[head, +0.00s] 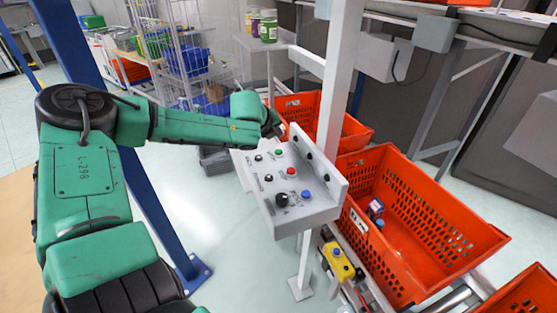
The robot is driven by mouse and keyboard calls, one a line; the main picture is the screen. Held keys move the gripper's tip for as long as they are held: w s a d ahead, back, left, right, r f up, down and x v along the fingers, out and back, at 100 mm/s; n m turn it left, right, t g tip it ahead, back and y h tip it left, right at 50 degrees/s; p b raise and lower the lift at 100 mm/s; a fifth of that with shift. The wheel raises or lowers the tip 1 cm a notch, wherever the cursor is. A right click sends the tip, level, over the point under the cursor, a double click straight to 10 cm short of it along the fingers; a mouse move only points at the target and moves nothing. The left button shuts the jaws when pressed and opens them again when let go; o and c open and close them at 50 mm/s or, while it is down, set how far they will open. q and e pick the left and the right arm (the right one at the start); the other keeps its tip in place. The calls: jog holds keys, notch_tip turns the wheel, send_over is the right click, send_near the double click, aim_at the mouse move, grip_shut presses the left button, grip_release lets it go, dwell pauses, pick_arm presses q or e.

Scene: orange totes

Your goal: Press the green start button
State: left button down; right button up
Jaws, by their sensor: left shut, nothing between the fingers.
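The green button (278,153) sits on a grey, sloped control panel (272,189) in the middle of the head view. The panel also carries a red button, a blue button and several black knobs. My left gripper (277,131) is at the panel's far end, just beyond the green button in the picture. It is shut and empty. It appears small and dark, and I cannot tell whether it touches the panel. A gap shows between it and the green button. My right gripper is not in view.
A white post (340,80) rises behind the panel. An orange tote (430,215) with a small item inside stands right of it, with another tote (350,134) behind. A yellow box with a button (337,262) is below. A blue post (140,180) stands left.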

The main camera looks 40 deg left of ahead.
aim_at(278, 154)
pick_arm(q)
notch_tip(278, 154, down, 4)
jog(key=shift+r+b, duration=0.1)
jog(key=shift+b, duration=1)
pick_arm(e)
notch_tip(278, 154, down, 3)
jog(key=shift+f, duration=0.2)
pick_arm(q)
jog(key=shift+f, duration=0.2)
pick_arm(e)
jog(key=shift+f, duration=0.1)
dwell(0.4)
pick_arm(q)
jog(key=shift+f, duration=0.3)
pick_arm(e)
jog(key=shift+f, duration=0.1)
pick_arm(q)
jog(key=shift+f+b, duration=0.5)
jog(key=shift+b, duration=0.05)
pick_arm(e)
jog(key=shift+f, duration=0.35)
pick_arm(q)
jog(key=shift+r+p, duration=0.9)
jog(key=shift+p, duration=0.15)
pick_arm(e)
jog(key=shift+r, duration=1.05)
